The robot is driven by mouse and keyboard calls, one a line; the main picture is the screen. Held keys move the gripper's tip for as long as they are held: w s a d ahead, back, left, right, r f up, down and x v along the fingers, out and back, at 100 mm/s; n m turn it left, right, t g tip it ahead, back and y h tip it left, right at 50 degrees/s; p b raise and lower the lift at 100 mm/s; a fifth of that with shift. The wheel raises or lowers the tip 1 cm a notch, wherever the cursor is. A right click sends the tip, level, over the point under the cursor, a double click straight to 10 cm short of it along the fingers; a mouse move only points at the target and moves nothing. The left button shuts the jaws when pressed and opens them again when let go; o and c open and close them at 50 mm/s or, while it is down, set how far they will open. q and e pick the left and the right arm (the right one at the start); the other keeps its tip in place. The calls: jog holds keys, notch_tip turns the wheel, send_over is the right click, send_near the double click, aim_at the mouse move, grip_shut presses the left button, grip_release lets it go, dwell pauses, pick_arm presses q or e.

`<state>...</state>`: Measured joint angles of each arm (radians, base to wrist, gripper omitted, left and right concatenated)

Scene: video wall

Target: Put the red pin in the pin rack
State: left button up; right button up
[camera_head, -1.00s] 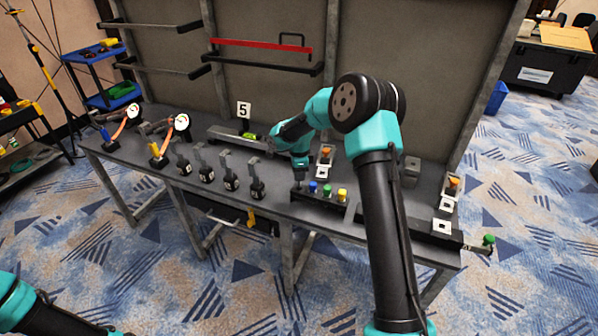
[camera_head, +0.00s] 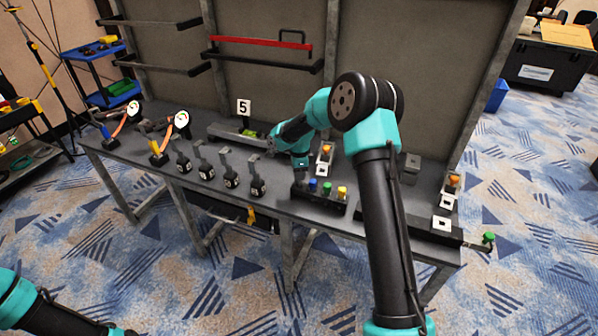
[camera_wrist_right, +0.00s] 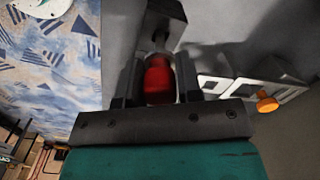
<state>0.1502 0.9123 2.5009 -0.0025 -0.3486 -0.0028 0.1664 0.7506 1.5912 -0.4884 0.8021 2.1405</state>
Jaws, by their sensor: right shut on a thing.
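The red pin (camera_wrist_right: 158,80) is between the two fingers of my right gripper (camera_wrist_right: 157,88) in the right wrist view, and the gripper is shut on it. In the head view my right gripper (camera_head: 300,176) points down at the left end of the dark pin rack (camera_head: 322,200). The red pin is hidden there. Blue (camera_head: 312,185), green (camera_head: 327,187) and yellow (camera_head: 342,191) pins stand upright in the rack to the right of the gripper. I cannot tell whether the red pin is seated in the rack. My left gripper is out of view.
White-framed fixtures with orange knobs (camera_head: 325,151) (camera_head: 453,180) stand behind and right of the rack. Several black clamps (camera_head: 257,185) line the bench to the left. A green knob (camera_head: 488,237) sticks out at the right end. My right arm crosses the bench's right half.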

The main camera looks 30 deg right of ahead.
jog(key=shift+f, duration=2.05)
dwell(0.4)
jog(key=o, duration=1.5)
jog(key=shift+r, duration=0.15)
jog(key=shift+r, duration=3.35)
